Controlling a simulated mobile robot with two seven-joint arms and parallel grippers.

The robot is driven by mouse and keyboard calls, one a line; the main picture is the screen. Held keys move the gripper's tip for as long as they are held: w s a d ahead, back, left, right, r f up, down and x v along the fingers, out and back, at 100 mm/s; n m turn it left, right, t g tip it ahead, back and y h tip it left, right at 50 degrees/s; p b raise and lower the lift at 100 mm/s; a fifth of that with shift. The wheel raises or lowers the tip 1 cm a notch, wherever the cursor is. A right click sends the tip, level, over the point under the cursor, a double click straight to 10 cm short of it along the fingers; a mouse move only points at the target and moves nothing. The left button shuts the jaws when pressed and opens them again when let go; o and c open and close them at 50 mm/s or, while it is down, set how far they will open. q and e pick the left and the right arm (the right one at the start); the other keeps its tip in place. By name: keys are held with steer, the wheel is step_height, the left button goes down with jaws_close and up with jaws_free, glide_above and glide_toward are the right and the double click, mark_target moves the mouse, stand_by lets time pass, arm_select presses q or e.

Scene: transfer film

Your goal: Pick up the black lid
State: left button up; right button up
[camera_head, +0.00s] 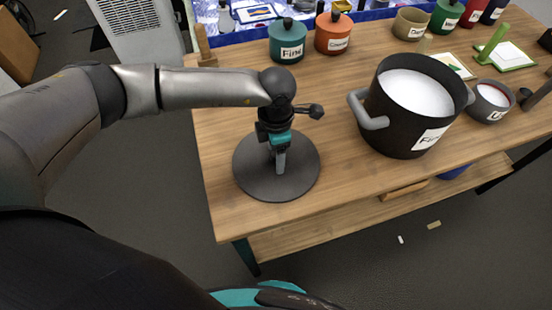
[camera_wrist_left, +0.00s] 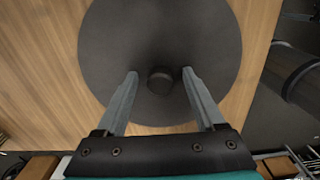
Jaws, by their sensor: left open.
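The black lid (camera_head: 252,178) is a large dark round disc lying flat near the table's left front. It fills much of the left wrist view (camera_wrist_left: 105,50), with its small round knob (camera_wrist_left: 160,80) near the middle. My left gripper (camera_head: 281,165) points down over the lid. In the left wrist view its two fingers (camera_wrist_left: 160,84) are open, one on each side of the knob, with a gap on both sides. I cannot tell whether the fingertips touch the lid. In the head view the gripper hides the knob. My right gripper does not show clearly.
A large black pot (camera_head: 395,120) with white contents stands right of the lid on the wooden table (camera_head: 225,110). A teal pot (camera_head: 287,42) and an orange pot (camera_head: 333,34) stand behind. The table's front edge lies close to the lid.

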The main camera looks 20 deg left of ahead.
arm_select(q)
jaws_close()
stand_by(0.4)
steer(key=shift+r, duration=0.1)
